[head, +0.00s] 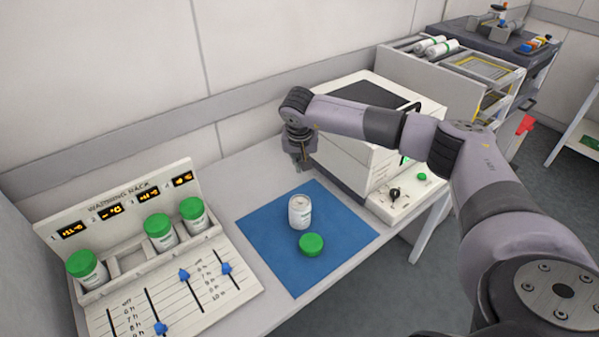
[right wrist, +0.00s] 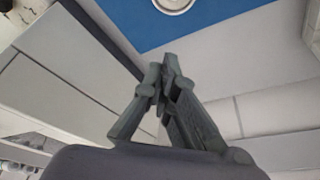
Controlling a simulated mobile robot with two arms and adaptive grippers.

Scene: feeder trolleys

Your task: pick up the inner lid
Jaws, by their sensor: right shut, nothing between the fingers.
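A white jar (head: 300,213) stands upright on the blue mat (head: 262,236), its green screw lid (head: 311,245) lying off it on the mat in front. The jar's top is pale; the inner lid (head: 299,200) seems to be seated in its mouth, but it is too small to make out clearly. The jar's round top also shows cut off at the upper edge of the right wrist view (right wrist: 173,4). My right gripper (head: 301,166) hangs behind the mat, beside the white machine and apart from the jar. Its fingers are together and empty in the right wrist view (right wrist: 163,78). My left gripper is not in view.
The warming rack (head: 118,198) at left holds several green-lidded jars and has blue sliders. A white machine (head: 345,165) with a dark top stands right of the mat, close to my right arm. Trolleys (head: 430,75) stand behind.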

